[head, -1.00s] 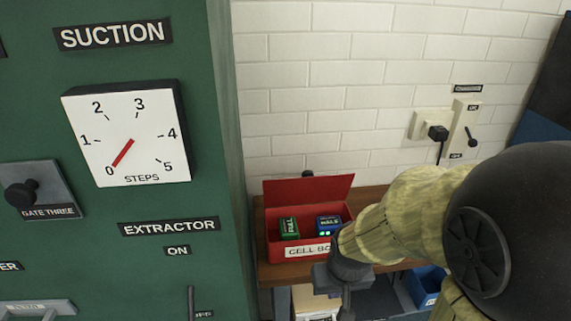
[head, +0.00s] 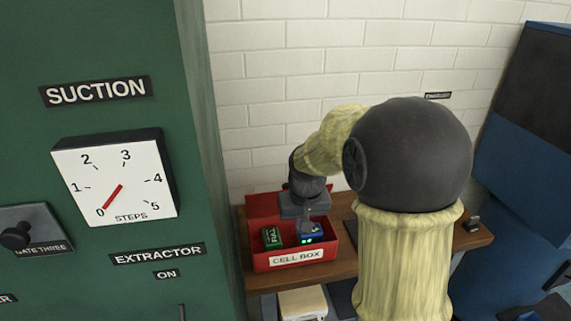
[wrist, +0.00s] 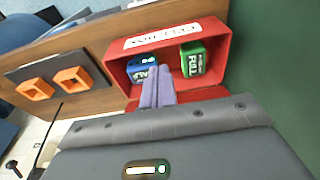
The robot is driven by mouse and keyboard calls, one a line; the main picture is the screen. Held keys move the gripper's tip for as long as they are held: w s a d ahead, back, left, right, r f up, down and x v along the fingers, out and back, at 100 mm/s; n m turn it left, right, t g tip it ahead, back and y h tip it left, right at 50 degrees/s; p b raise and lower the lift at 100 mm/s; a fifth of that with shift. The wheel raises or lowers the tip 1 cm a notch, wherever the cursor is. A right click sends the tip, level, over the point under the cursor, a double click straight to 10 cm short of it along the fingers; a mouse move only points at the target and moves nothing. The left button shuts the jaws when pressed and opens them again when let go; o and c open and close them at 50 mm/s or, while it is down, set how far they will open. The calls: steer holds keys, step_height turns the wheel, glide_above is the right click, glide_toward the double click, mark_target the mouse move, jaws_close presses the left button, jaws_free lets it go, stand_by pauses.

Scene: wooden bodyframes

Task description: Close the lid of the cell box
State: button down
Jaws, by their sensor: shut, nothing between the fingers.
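The red cell box (head: 261,264) stands on a wooden shelf beside the green cabinet, and its label faces front. Its lid (head: 262,205) is open, raised at the back, and partly hidden by my arm. A green cell (head: 271,237) marked FULL and a blue cell (head: 316,230) with green lights lie inside. The box's rim (wrist: 222,45) and both cells also show in the wrist view. My gripper (head: 306,226) is shut and empty, pointing down over the box in front of the lid, close to the blue cell. I cannot tell whether it touches anything.
The green cabinet (head: 100,225) with its suction dial stands close at the left. A white brick wall (head: 270,60) is behind the shelf (head: 345,235). Two orange sockets (wrist: 72,79) sit on a dark plate in the wrist view. A blue structure (head: 520,140) is at the right.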

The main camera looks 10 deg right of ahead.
steer(key=w+r+g+p, duration=0.1)
steer(key=w+r+p, duration=0.8)
steer(key=w+r, duration=0.6)
steer(key=w, duration=0.3)
steer(key=shift+w+a, duration=0.2)
steer(key=shift+a, duration=0.15)
steer(key=s+f+p, duration=0.3)
steer(key=f+p, duration=0.1)
steer(key=f, duration=0.7)
steer(key=shift+s+a+f+b, duration=0.1)
steer(key=shift+s+f+b, duration=0.05)
steer(key=shift+b, duration=0.6)
